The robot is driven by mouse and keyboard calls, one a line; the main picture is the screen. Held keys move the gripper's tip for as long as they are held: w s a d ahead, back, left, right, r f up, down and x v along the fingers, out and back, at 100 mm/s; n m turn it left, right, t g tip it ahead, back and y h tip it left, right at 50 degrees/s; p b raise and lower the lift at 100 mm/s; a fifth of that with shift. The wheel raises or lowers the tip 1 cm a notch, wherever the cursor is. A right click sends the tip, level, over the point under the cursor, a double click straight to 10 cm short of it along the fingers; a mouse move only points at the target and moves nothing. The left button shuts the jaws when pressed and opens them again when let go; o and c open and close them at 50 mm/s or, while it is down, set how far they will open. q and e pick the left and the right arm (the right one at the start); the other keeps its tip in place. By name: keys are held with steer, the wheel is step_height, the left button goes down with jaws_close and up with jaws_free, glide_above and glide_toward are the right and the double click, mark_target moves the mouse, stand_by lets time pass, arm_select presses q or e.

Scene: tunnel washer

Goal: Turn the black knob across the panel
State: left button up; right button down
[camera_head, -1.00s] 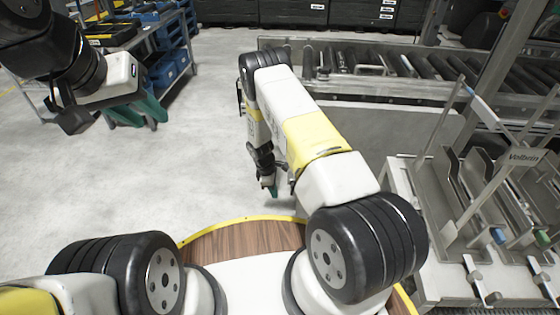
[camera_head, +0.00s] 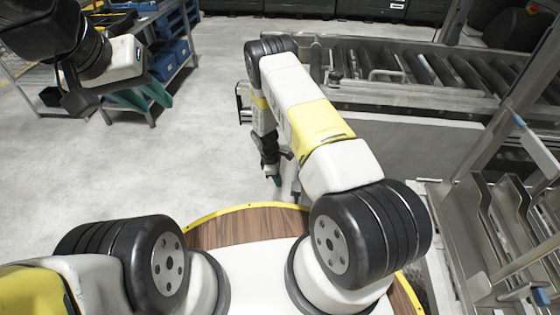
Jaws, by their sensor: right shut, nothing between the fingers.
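I cannot make out a black knob or its panel in the head view. My right gripper (camera_head: 277,181) points down in front of my base, at the middle of the view. It is small and partly hidden by its own arm, and it is shut and empty. The steel roller conveyor (camera_head: 405,98) stands beyond the right arm, apart from the gripper.
A metal frame with upright steel plates (camera_head: 500,230) stands close at the right. A workbench (camera_head: 150,37) with blue bins (camera_head: 172,60) is at the upper left. Black crates (camera_head: 300,5) line the back. The floor (camera_head: 110,165) at left is clear.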

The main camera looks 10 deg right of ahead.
steer(key=s+d+f, duration=0.1)
steer(key=d+f, duration=0.4)
steer(key=f, duration=0.4)
steer(key=shift+s+d+f, duration=0.25)
steer(key=shift+s, duration=0.05)
steer(key=shift+d, duration=0.15)
